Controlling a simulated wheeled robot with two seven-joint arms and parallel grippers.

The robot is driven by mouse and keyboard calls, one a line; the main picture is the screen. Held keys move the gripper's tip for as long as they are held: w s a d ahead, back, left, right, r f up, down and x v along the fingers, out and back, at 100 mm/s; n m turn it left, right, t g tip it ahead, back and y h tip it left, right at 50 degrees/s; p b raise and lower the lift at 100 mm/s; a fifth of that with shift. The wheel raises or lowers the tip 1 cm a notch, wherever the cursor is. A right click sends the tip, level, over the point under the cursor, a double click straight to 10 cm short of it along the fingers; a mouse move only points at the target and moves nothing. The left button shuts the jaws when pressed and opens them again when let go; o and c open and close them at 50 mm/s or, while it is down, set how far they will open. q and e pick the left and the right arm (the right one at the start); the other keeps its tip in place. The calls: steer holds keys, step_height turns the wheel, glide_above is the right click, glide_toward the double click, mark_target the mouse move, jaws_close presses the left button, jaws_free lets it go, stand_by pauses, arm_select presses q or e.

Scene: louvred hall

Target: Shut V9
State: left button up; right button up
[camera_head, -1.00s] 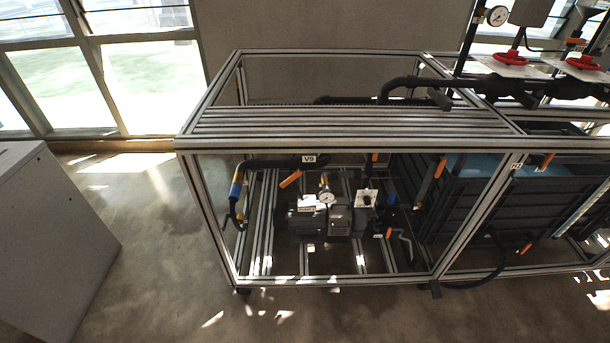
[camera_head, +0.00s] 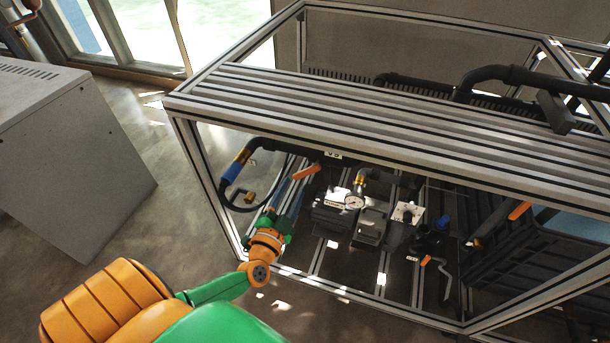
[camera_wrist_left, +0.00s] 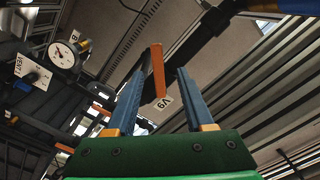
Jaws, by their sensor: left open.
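The V9 valve has an orange lever handle (camera_head: 307,172) on the black pipe under the frame's top, beside its white V9 label (camera_head: 333,155). The handle slants down to the left from the pipe. My left gripper (camera_head: 290,185) reaches in under the top edge with its blue fingers just below and left of the handle. In the left wrist view the handle (camera_wrist_left: 157,70) appears between the two open fingers (camera_wrist_left: 161,72), with the V9 label (camera_wrist_left: 164,103) nearby. I cannot tell whether the fingers touch the handle. My right gripper is not in view.
The metal frame's slatted top (camera_head: 350,113) and corner post (camera_head: 205,185) border the opening. A pump (camera_head: 335,215) with a gauge (camera_head: 354,202) sits right of the gripper. Another orange handle (camera_head: 519,210) is farther right. A grey cabinet (camera_head: 65,150) stands left, with open floor between.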

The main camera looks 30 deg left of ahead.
mark_target(301, 177)
arm_select(q)
steer(key=b+x, duration=0.1)
steer(key=x, duration=0.1)
steer(key=b+x, duration=0.1)
steer(key=x, duration=0.2)
steer(key=shift+d+f, duration=0.1)
steer(key=shift+f, duration=0.15)
steer(key=shift+r, duration=0.1)
steer(key=shift+w, duration=0.95)
jaws_close()
stand_by(0.3)
